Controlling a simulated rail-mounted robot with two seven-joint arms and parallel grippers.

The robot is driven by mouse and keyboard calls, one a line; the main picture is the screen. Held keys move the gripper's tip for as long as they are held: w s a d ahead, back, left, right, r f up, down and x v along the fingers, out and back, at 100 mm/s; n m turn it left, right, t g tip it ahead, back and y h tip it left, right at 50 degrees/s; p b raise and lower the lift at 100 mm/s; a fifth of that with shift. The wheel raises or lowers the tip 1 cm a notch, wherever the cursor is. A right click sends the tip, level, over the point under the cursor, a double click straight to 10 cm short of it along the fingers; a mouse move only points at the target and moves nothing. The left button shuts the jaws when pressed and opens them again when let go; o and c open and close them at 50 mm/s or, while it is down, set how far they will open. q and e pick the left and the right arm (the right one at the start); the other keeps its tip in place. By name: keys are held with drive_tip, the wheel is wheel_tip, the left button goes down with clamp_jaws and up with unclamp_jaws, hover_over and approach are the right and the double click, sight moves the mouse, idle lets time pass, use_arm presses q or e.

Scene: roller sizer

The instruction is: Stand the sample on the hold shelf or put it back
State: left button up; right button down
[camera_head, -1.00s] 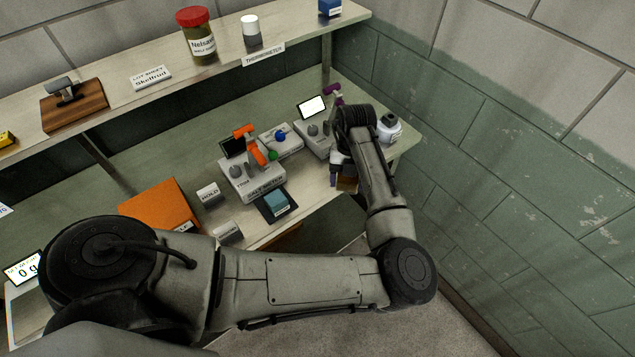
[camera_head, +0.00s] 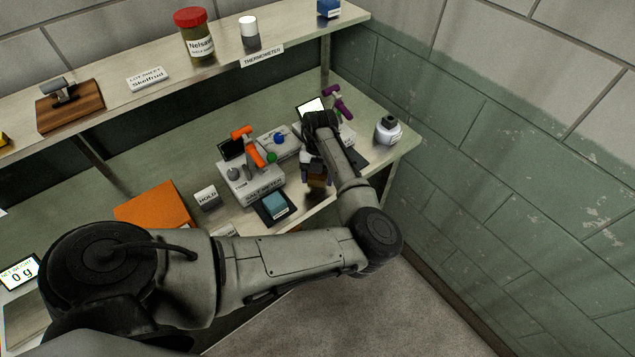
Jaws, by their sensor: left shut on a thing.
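My left gripper (camera_head: 315,174) points down over the front edge of the bench. It is shut on a small amber-brown sample (camera_head: 318,184), partly hidden by the fingers. The sample is held right of the teal block and in front of the grey instruments. A white HOLD label (camera_head: 207,196) stands on the bench, right of an orange panel (camera_head: 155,204). Whether that panel is the hold shelf, I cannot tell. My right gripper is not in view.
A purple-handled device (camera_head: 341,105) and a white jar (camera_head: 387,131) are at the right. An upper shelf (camera_head: 120,105) runs behind.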

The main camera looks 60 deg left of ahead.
sight(317, 183)
use_arm(q)
drive_tip(key=shift+f, duration=1.45)
drive_tip(key=shift+f, duration=0.1)
drive_tip(key=o, duration=1.1)
drive_tip(key=shift+c, duration=0.2)
drive_tip(key=v, duration=1.2)
drive_tip(key=shift+s+p, duration=0.1)
drive_tip(key=shift+p, duration=0.3)
